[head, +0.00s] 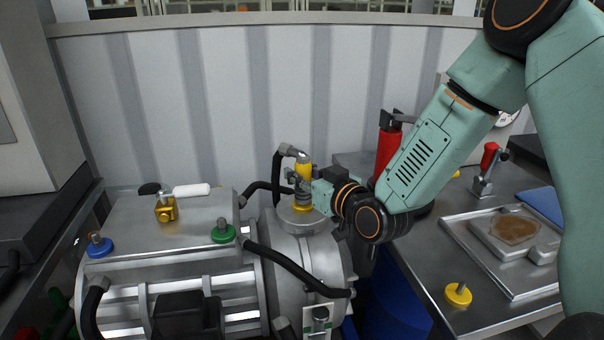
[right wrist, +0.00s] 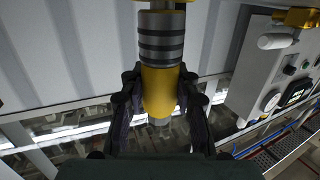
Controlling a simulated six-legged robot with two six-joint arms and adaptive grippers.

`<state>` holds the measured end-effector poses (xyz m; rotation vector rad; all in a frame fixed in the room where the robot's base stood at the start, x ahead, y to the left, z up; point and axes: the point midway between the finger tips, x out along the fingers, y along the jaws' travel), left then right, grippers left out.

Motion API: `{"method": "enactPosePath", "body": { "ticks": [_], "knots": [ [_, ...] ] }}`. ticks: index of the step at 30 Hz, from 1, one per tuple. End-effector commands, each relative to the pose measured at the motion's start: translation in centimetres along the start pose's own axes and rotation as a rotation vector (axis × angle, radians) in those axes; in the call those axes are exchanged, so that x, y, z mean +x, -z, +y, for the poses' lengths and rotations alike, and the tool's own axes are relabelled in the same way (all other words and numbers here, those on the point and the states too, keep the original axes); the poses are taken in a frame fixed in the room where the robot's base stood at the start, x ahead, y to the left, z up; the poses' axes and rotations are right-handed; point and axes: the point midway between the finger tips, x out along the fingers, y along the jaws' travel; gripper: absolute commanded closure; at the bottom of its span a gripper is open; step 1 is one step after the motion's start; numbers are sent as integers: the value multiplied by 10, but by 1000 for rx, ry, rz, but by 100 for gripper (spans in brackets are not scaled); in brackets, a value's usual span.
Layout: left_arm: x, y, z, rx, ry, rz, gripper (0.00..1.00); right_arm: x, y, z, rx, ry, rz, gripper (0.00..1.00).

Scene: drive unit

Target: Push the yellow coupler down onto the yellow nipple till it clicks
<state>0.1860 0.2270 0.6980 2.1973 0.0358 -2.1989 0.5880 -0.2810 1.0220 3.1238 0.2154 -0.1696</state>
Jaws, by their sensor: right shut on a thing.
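The yellow coupler (head: 303,167) stands upright on top of the round grey housing, with a black hose elbow at its upper end. A grey ribbed section lies below its yellow sleeve. Below that, a yellow ring (head: 302,208) shows at the nipple's place on the housing. My right gripper (head: 309,186) comes in from the right and is shut on the coupler. In the right wrist view, its dark fingers (right wrist: 160,98) flank the yellow sleeve (right wrist: 160,80). I cannot tell whether the coupler is fully seated. My left gripper is not in view.
A black hose (head: 285,265) runs across the drive unit. A brass valve with a white handle (head: 190,190), a blue cap (head: 99,246) and a green cap (head: 223,232) are at left. A red cylinder (head: 387,150) stands behind my arm. A steel bench with a tray (head: 480,270) is at right.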

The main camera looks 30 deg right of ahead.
Motion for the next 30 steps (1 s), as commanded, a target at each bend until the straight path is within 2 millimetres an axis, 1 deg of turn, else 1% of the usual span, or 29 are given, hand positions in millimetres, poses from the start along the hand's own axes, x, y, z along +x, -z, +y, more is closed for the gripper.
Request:
{"method": "enactPosePath", "body": {
  "ticks": [22,23,30],
  "knots": [
    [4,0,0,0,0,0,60,0,-8,0,1,1,-5,100],
    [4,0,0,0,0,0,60,0,-8,0,1,1,-5,69],
    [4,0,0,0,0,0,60,0,-7,0,1,0,-3,49]
  ]
}}
